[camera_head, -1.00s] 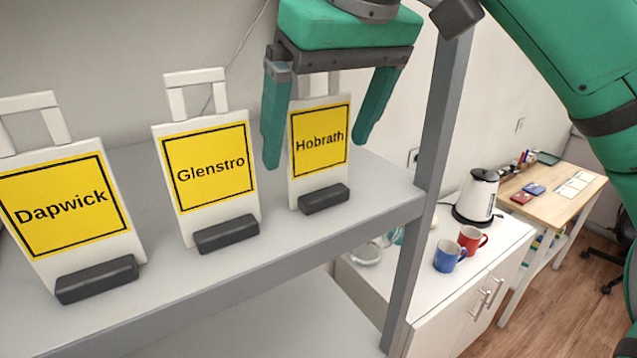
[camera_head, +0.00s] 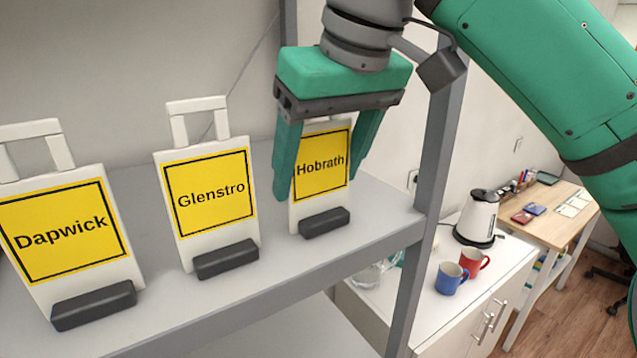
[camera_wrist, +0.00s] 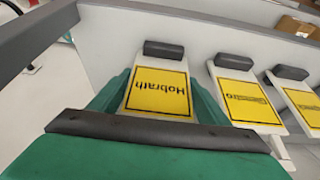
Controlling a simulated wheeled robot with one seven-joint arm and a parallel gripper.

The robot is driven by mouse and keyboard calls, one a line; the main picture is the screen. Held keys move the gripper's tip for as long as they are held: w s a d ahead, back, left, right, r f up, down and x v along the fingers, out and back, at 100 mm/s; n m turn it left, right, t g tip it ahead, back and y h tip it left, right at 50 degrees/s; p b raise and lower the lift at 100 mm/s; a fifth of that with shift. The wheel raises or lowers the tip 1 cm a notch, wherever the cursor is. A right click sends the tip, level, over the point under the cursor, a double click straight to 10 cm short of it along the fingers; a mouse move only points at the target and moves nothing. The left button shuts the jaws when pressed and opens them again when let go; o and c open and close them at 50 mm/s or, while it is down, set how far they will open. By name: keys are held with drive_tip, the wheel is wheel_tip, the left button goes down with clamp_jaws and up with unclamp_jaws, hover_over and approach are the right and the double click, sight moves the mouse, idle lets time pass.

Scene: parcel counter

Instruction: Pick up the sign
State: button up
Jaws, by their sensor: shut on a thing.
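Three white signs with yellow faces and dark foot blocks stand in a row on a grey shelf. The Hobrath sign (camera_head: 321,172) is at the right end, the Glenstro sign (camera_head: 210,190) in the middle, and the Dapwick sign (camera_head: 65,232) at the left. My gripper (camera_head: 325,180) comes down from above and is shut on the Hobrath sign, one green finger on each side. Its handle is mostly hidden behind the gripper. In the wrist view the Hobrath sign (camera_wrist: 159,92) appears upside down between the fingers. Its foot seems to be on the shelf.
The shelf (camera_head: 285,262) has a grey upright post (camera_head: 437,140) just right of the Hobrath sign. Beyond it, a white counter holds a kettle (camera_head: 478,216), a blue mug (camera_head: 451,278) and a red mug (camera_head: 473,262). A wooden desk (camera_head: 555,215) stands farther back.

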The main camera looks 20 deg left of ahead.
sight(321, 136)
drive_tip(key=shift+r, duration=0.5)
wheel_tip(321, 136, up, 3)
drive_tip(key=shift+s+f, duration=0.1)
drive_tip(key=shift+f, duration=0.1)
drive_tip(key=s+d, duration=1.1)
drive_tip(key=d, duration=0.3)
drive_tip(key=shift+f, duration=0.1)
